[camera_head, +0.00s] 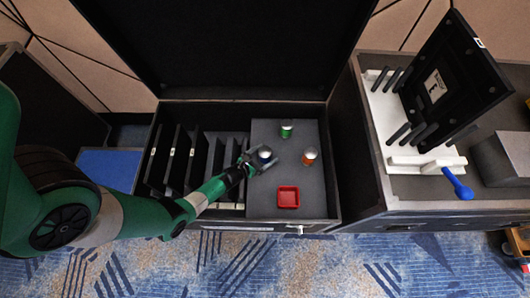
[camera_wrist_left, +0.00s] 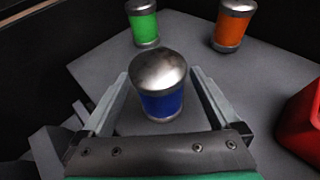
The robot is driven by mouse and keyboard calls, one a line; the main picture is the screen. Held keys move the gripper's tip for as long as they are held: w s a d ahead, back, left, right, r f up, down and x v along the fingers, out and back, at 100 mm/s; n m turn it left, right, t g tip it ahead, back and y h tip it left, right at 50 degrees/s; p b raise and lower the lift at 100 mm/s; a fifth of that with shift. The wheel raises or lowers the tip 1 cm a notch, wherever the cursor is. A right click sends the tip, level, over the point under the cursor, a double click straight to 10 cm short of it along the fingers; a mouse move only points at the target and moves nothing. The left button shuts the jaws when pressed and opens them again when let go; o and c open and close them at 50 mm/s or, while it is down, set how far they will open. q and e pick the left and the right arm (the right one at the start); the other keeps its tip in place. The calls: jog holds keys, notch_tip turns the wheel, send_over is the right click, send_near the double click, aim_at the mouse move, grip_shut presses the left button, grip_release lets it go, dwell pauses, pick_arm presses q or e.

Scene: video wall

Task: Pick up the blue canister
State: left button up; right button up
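The blue canister (camera_wrist_left: 161,100) has a silver domed lid and stands upright on a grey surface (camera_head: 260,205) inside the black case. In the head view the canister (camera_head: 265,153) sits at my left gripper's tips, and its lower part is hidden there. My left gripper (camera_wrist_left: 160,98) is open, with one finger on each side of the canister; I see small gaps between fingers and canister. In the head view my left gripper (camera_head: 262,160) reaches in from the left. My right gripper is not in view.
Black upright panels (camera_head: 182,160) fill the case's left side. The open lid (camera_head: 220,50) rises behind. A blue-handled tool (camera_head: 457,184) lies on the right case.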

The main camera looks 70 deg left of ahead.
pick_arm(q)
grip_shut()
jog(key=shift+r, duration=0.1)
